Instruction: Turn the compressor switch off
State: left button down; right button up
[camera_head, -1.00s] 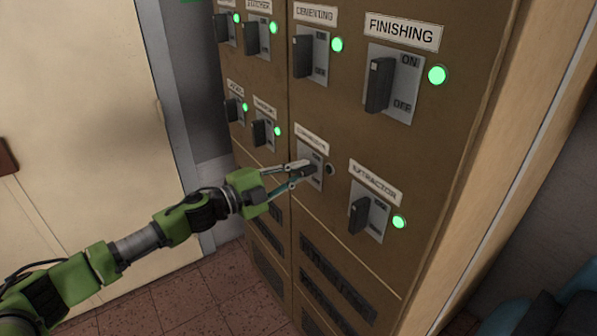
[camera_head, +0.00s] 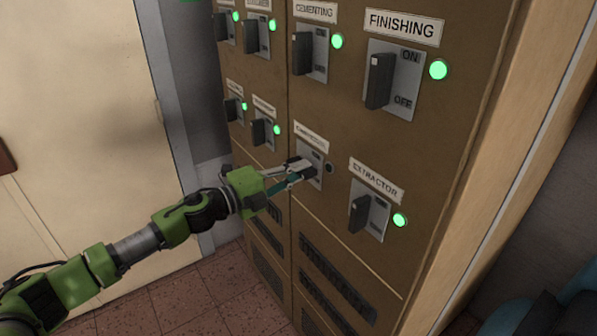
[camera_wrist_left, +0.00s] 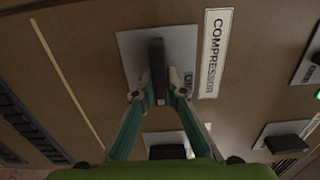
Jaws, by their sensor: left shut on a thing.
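The compressor switch has a grey plate (camera_wrist_left: 132,50) and a dark bar handle (camera_wrist_left: 157,62), beside a label reading COMPRESSOR (camera_wrist_left: 215,53) in the left wrist view. The handle lies along the label's direction, crosswise to the neighbouring handles. My left gripper (camera_wrist_left: 160,100) is shut on the handle, one fingertip on each side. In the head view the left gripper (camera_head: 304,168) covers most of the handle, and part of the plate (camera_head: 317,160) shows. The round compressor lamp (camera_head: 330,169) is dark. My right gripper is out of view.
The extractor switch (camera_head: 360,214) is close at lower right, with a lit green lamp (camera_head: 400,220). The finishing switch (camera_head: 380,80) and cementing switch (camera_head: 303,53) are above. Several other switches have lit lamps. A pale door (camera_head: 80,120) stands at left.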

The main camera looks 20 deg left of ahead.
pick_arm(q)
jog(key=shift+f, duration=0.1)
jog(key=c, duration=2)
grip_release()
jog(key=shift+c, duration=0.2)
jog(key=v, duration=1.2)
